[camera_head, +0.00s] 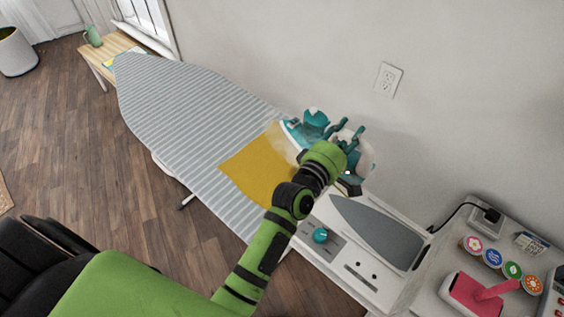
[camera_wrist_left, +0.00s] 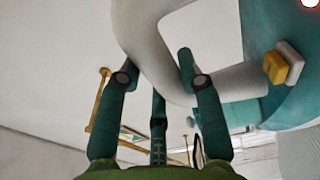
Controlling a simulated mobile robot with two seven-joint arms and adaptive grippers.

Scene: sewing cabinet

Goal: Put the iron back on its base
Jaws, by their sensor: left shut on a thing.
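The teal and white iron (camera_head: 313,118) is at the far right end of the ironing board, beside the yellow cloth. My left gripper (camera_head: 350,135) is shut on the iron's white handle. In the left wrist view its teal fingers wrap the white handle (camera_wrist_left: 148,40), with the teal body at the right. My arm and gripper hide part of the iron, and I cannot tell whether its sole touches the board. The iron's base (camera_head: 378,233), a grey iron-shaped plate on a white stand with a teal knob, is empty, to the lower right of the gripper. My right gripper is not in view.
The striped ironing board (camera_head: 180,100) carries the yellow cloth (camera_head: 252,172). A pink object (camera_head: 478,296), several coloured round pots (camera_head: 492,259) and a black cord (camera_head: 450,215) are right of the base. The wall with an outlet (camera_head: 389,79) stands close behind the iron.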

